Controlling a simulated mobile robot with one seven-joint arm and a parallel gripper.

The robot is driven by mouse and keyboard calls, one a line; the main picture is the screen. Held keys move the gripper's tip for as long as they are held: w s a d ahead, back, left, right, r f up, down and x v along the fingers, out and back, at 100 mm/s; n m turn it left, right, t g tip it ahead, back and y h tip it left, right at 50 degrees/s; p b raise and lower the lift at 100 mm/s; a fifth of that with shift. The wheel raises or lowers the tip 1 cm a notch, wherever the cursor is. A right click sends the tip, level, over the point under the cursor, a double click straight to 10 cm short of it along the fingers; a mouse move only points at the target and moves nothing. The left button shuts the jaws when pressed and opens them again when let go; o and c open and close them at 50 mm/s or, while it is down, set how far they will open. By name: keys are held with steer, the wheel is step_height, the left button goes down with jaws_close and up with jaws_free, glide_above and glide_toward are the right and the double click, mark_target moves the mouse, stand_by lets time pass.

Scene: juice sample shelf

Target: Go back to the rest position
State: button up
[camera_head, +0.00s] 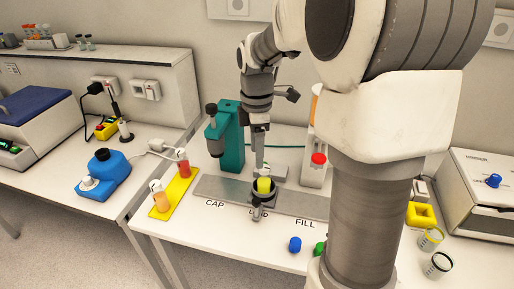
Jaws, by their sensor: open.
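My gripper (262,167) points down over the middle of the grey plate, at the part marked between CAP and FILL. Its jaws are open, but the fingers look small and partly overlap in this view. Directly below is a yellow capped or filled vial (264,185) standing in a dark round holder (263,199). I cannot tell whether the fingertips touch it. My own arm fills the right middle of the view and hides part of the bench.
A teal device (230,140) stands just left of my gripper, and a white dispenser (314,170) stands to the right. A yellow rack (176,196) holds two samples. Blue (295,244) and green (319,249) caps lie in front. Two cups stand at right.

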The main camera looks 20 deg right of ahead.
steer(key=shift+r, duration=0.15)
stand_by(0.3)
steer(key=s+a+r+m+t, duration=0.2)
steer(key=s+a+r+m, duration=0.1)
steer(key=s+m, duration=0.4)
steer(key=s+a+r+m+t, duration=0.3)
steer(key=s+m, duration=0.5)
steer(key=s, duration=0.3)
steer(key=shift+s+a+r+m+t, duration=0.35)
steer(key=shift+a+r, duration=0.15)
steer(key=shift+a, duration=0.15)
steer(key=shift+d, duration=0.15)
